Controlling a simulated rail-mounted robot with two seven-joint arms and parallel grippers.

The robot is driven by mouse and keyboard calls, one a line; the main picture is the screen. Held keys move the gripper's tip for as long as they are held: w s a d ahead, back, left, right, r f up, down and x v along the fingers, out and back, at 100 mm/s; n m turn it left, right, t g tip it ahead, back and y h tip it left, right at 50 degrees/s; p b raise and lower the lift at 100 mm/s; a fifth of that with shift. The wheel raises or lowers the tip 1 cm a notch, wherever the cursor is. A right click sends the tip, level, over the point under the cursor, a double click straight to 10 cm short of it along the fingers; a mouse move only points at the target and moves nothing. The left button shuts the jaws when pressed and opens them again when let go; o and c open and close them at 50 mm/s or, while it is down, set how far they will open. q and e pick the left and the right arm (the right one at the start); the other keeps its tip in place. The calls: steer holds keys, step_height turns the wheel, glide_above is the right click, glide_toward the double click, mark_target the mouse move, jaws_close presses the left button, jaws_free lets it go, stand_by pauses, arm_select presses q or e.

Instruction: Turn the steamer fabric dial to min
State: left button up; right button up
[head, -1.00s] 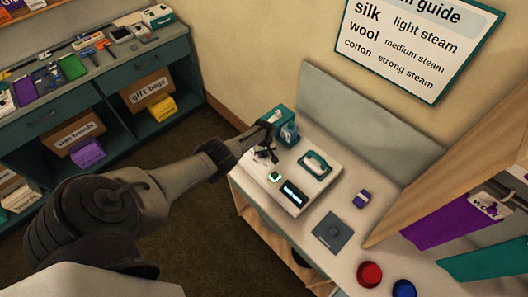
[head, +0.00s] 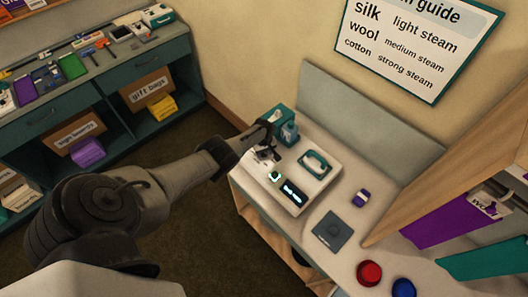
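The steamer (head: 318,187) is a white box with a teal handle on top, standing on the counter by the wall. A small dark display (head: 292,193) with light marks, too small to read, is on its front right. A small round control with a green glow (head: 275,176) is left of the display. My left gripper (head: 266,157) is over the steamer's left end, close to its top face. Its fingers are small and dark, and I cannot tell whether they are open or touch a dial. The fabric dial cannot be made out clearly. My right gripper is not in view.
A purple item (head: 361,199), a grey pad (head: 332,232), a red button (head: 369,273) and a blue button (head: 403,288) are to the right. A wooden shelf edges the right side.

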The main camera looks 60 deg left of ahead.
arm_select(q)
steer(key=shift+o, duration=0.9)
step_height(320, 180, up, 6)
steer(key=p, duration=0.4)
steer(key=shift+f+p, duration=0.1)
steer(key=shift+p, duration=0.2)
step_height(320, 180, up, 8)
steer(key=p, duration=0.2)
steer(key=shift+p, duration=0.3)
